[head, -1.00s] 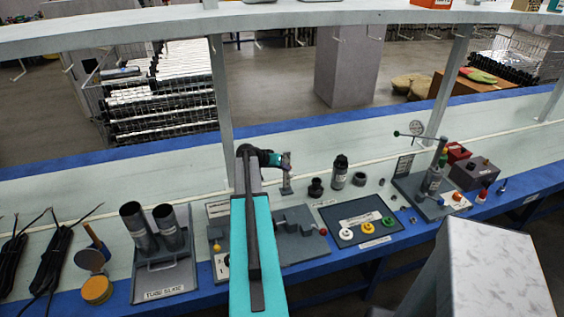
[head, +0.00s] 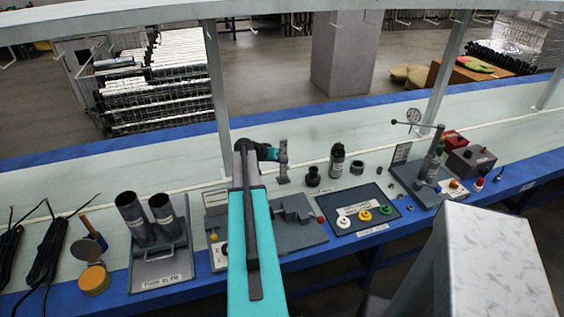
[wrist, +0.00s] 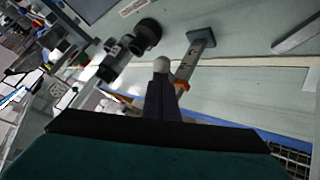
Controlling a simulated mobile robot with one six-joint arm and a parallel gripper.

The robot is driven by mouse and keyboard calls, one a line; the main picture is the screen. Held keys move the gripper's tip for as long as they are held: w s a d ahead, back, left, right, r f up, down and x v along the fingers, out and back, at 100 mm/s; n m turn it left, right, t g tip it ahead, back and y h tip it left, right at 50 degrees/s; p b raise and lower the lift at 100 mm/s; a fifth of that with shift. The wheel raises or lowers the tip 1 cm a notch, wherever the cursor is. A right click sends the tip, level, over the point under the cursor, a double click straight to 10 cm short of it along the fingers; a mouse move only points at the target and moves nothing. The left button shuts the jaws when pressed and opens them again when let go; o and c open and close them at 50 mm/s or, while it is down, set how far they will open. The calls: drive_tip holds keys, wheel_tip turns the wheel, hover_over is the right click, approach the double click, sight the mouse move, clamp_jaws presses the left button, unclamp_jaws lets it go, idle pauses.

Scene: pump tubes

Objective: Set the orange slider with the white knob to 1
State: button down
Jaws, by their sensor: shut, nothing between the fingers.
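The slider stand (head: 283,172) is a small upright grey post on the bench, behind the grey fixtures. In the wrist view the post (wrist: 197,52) has a scale on its face, with its digits too small to read. The orange slider (wrist: 181,85) is partly hidden by my gripper. The white knob (wrist: 161,65) shows just beyond my fingertips. My gripper (wrist: 161,84) is shut with nothing held, close to the knob; I cannot tell if they touch. In the head view my gripper (head: 273,155) is beside the post, partly hidden by my arm.
A black bottle (head: 337,160) and a black fitting (head: 313,177) stand right of the post. A dark tray (head: 345,222) with coloured knobs lies in front of them. The tube slide (head: 163,265) is at left. A shelf (head: 300,18) spans above the bench.

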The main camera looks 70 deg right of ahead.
drive_tip(key=shift+f+b, duration=4.45)
drive_tip(key=shift+f, duration=0.45)
drive_tip(key=shift+s+a+f, duration=0.1)
drive_tip(key=shift+a+f, duration=0.05)
drive_tip(key=shift+w+r, duration=0.4)
drive_tip(key=shift+r, duration=0.3)
drive_tip(key=d+r+b+v, duration=0.1)
drive_tip(key=d+v, duration=0.1)
drive_tip(key=v, duration=1)
drive_tip(key=shift+w+r, duration=0.2)
drive_tip(key=shift+r, duration=0.2)
drive_tip(key=shift+a+r, duration=0.1)
